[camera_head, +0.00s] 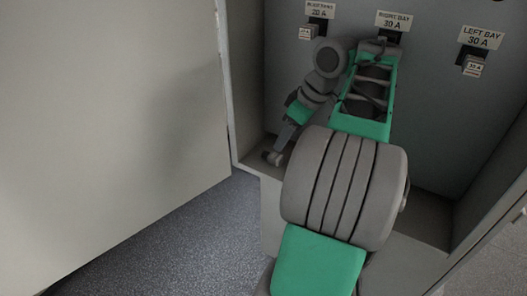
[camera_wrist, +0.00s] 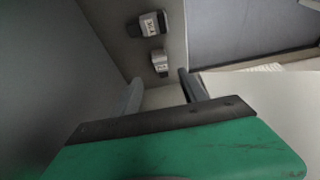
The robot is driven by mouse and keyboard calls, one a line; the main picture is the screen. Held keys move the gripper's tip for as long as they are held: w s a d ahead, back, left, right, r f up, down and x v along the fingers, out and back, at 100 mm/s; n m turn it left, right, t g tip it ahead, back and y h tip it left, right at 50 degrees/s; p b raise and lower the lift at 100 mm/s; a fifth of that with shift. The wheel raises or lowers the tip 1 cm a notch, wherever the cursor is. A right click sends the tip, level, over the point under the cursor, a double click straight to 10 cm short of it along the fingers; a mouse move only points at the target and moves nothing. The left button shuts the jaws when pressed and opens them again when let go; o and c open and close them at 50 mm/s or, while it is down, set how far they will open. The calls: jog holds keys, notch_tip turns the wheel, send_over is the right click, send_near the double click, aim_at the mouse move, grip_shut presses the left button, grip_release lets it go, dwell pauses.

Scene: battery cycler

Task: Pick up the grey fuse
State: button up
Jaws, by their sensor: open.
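Two small fuse-like blocks with pale labels show in the wrist view, on a grey surface beyond my fingertips. The farther block (camera_wrist: 151,24) has a dark body. The nearer block (camera_wrist: 160,62) looks lighter grey and is ahead of the gap between my fingers. I cannot tell for sure which is the grey fuse, and I do not make out either block near my gripper in the head view. My gripper (camera_wrist: 163,88) is open with nothing between its fingers. In the head view my gripper (camera_head: 272,157) is low at the cabinet's left front edge.
The cabinet's back wall has labelled positions. A fuse at the 20 A position (camera_head: 307,32) and a fuse at the left bay (camera_head: 473,68) show. The right bay position (camera_head: 386,36) is partly behind my arm. A large open door panel (camera_head: 110,120) stands at left.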

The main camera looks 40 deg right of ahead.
aim_at(278, 157)
jog(key=b+x, duration=0.1)
jog(key=x, duration=0.1)
jog(key=b+x, duration=0.1)
jog(key=x, duration=0.2)
jog(key=s+b+x, duration=0.1)
jog(key=x, duration=0.1)
jog(key=shift+w+f, duration=0.15)
jog(key=shift+f, duration=0.25)
jog(key=shift+c, duration=0.2)
grip_shut()
